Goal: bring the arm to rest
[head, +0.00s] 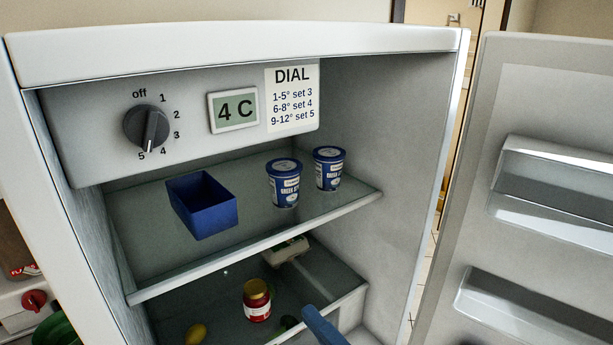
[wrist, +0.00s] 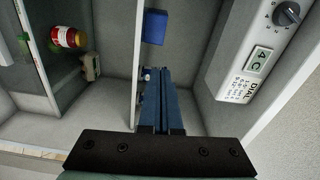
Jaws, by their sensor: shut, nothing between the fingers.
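My gripper (wrist: 161,76) has dark blue fingers, which are shut together and empty in the wrist view. They extend into the open fridge, near the front edge of a shelf. In the head view a blue finger part of my gripper (head: 318,322) shows at the bottom edge, in front of the lower shelf. The rest of my arm is out of the head picture. The fridge (head: 240,52) stands open in front of me. Its dial (head: 147,126) points down, between 4 and 5, and its display (head: 233,110) reads 4 C.
The upper glass shelf (head: 150,268) holds a blue bin (head: 203,205) and two blue-and-white tubs (head: 284,183) (head: 329,168). Below are a red jar with a gold lid (head: 257,300), a carton (head: 286,251) and a yellow item (head: 196,334). The open door (head: 540,100) stands at right.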

